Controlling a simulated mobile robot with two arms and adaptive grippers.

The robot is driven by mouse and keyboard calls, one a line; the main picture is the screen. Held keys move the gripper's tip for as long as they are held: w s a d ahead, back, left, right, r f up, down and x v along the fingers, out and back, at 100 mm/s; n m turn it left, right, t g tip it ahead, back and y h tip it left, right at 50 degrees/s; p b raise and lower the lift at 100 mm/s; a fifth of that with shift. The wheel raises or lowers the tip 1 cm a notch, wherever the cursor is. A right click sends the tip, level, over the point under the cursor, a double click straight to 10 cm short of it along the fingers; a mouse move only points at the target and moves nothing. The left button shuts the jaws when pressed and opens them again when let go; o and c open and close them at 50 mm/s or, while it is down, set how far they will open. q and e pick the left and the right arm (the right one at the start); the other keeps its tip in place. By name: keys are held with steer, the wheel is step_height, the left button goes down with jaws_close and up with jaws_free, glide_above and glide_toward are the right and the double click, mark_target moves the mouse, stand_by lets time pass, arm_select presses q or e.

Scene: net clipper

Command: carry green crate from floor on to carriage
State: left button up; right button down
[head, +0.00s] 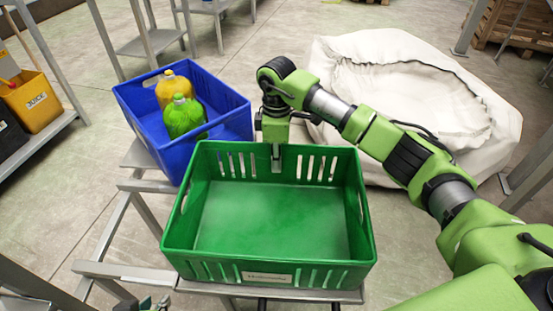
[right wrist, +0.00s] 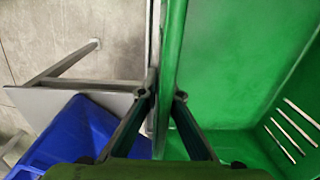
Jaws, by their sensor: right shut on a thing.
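The green crate (head: 270,215) is empty and level in the middle of the head view, over the front part of the grey metal carriage (head: 130,272). I cannot tell whether it rests on the carriage or hangs just above. My right gripper (head: 277,160) is shut on the crate's far wall, between its slots. In the right wrist view its fingers (right wrist: 160,100) straddle the green wall (right wrist: 172,60). Only a small dark and green piece of my left gripper (head: 155,303) shows at the bottom edge; its fingers are not clear.
A blue crate (head: 225,125) with a yellow bottle (head: 174,88) and a green bottle (head: 184,118) stands behind, at the left. A large white sack (head: 400,75) lies on the floor behind my right arm. Metal racks stand at the left; an orange bin (head: 32,100) sits there.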

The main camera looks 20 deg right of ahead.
stand_by(0.3)
steer(key=c, duration=2.2)
jaws_free()
steer(key=shift+f, duration=0.1)
steer(key=shift+c, duration=0.2)
